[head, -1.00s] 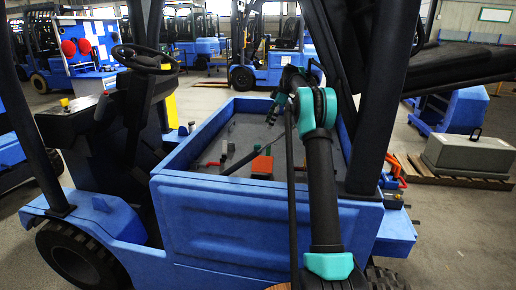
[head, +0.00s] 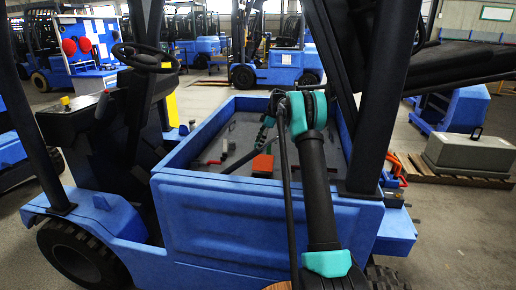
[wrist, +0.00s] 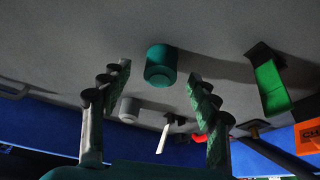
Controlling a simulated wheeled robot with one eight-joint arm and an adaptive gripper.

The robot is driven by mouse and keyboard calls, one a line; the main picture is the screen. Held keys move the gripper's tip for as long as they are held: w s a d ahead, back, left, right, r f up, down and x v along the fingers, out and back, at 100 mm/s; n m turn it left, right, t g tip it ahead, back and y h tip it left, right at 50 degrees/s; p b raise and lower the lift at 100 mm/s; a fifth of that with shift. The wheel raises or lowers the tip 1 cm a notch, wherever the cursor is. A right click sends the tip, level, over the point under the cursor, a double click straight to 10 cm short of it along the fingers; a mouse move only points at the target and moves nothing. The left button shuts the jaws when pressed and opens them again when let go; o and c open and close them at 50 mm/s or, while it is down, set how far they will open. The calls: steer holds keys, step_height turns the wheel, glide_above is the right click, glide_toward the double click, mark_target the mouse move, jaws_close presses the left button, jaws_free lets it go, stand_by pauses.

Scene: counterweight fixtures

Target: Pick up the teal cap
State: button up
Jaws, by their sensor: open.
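The teal cap (wrist: 161,66) is a short round piece on the grey floor of the blue truck's open bay. In the wrist view it sits between and just beyond the tips of my gripper (wrist: 158,78). The two fingers are spread wide, one on each side, with nothing held between them. In the head view my gripper (head: 265,133) reaches down into the bay, and I cannot make out the cap there.
Around the cap are a grey-white cylinder (wrist: 130,109), a green block (wrist: 271,85), an orange box (wrist: 308,136), a red piece (wrist: 200,139) and a white-handled piece (wrist: 163,138). Blue bay walls (head: 265,190) and dark posts (head: 380,90) enclose the area.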

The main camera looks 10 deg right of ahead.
steer(key=shift+a+f, duration=0.25)
steer(key=shift+f, duration=0.4)
steer(key=c, duration=0.8)
steer(key=shift+c, duration=0.2)
steer(key=shift+r, duration=0.15)
step_height(320, 180, up, 20)
